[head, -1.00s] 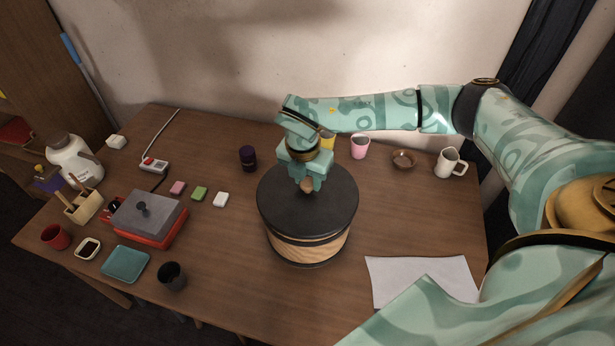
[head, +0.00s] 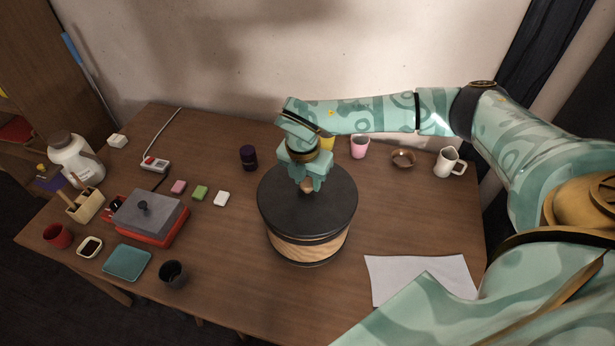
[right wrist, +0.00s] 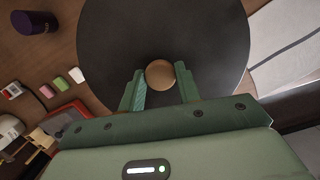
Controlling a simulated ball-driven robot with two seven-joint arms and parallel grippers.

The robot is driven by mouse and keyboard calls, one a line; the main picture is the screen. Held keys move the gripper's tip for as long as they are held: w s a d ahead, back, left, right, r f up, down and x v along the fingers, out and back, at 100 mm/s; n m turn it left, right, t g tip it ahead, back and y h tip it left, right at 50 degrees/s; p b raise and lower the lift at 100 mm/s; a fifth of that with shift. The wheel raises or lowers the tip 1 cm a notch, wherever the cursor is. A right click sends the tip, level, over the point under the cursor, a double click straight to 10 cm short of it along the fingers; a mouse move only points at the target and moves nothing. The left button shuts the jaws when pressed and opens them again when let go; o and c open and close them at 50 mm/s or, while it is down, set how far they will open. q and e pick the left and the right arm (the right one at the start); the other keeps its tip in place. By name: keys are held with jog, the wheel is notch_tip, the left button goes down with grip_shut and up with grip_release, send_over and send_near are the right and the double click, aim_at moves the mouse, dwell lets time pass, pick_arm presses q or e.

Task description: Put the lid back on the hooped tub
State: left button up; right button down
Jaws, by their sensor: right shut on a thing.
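The hooped tub (head: 310,251) stands upright on the table, a round pale-wood body with dark bands. The round black lid (head: 310,215) lies flat over its top and hides the opening; I cannot tell whether a thin gap is left beneath it. The lid also fills much of the right wrist view (right wrist: 205,35). My right gripper (head: 307,184) comes down from above and is shut on the lid's round wooden knob (right wrist: 160,73), with one finger at each side of it. My left gripper is not in view.
A grey-topped red box (head: 150,217), small coloured blocks (head: 200,193) and a dark cup (head: 173,274) stand left of the tub. A purple jar (head: 248,157) and a pink cup (head: 359,147) stand behind it. White paper (head: 420,277) lies at right.

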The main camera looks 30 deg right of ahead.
jog(key=shift+c, duration=2.2)
grip_release()
jog(key=shift+r+p, duration=3.1)
jog(key=shift+r, duration=0.45)
grip_shut()
